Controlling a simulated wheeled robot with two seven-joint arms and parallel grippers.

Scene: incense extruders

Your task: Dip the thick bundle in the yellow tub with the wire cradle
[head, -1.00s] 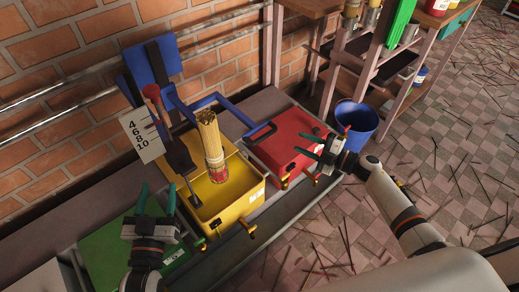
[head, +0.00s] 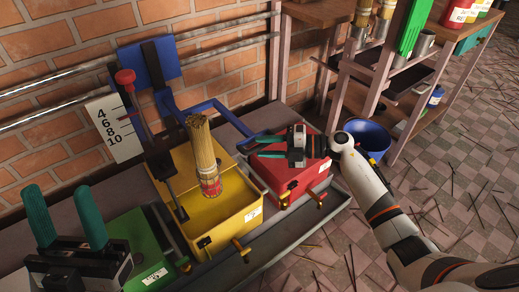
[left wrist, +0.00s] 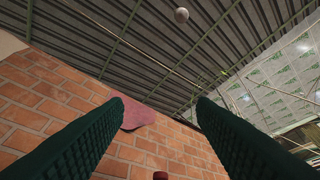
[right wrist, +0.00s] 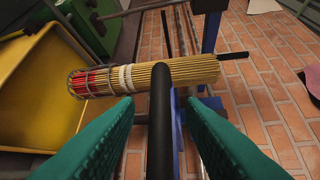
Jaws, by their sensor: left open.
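The yellow tub (head: 243,217) stands in the middle of the bench. The thick bundle (head: 203,145) of tan sticks stands nearly upright in the wire cradle (head: 211,187) at the tub's opening; its red-banded lower end shows in the right wrist view (right wrist: 95,80). I cannot tell whether it touches the tub's contents. A blue lever arm (head: 205,106) runs behind the bundle toward my right gripper. My right gripper (head: 264,147) is above the red box, open, with the lever's black grip (right wrist: 161,110) between its fingers, gaps showing. My left gripper (head: 62,195) is open and empty at the left.
A red box (head: 287,182) is right of the tub and a green box (head: 145,245) left. A red-knobbed lever (head: 125,77) and a numbered white card (head: 115,130) stand behind. A blue bucket (head: 368,137) and a shelf rack (head: 395,60) are at the right.

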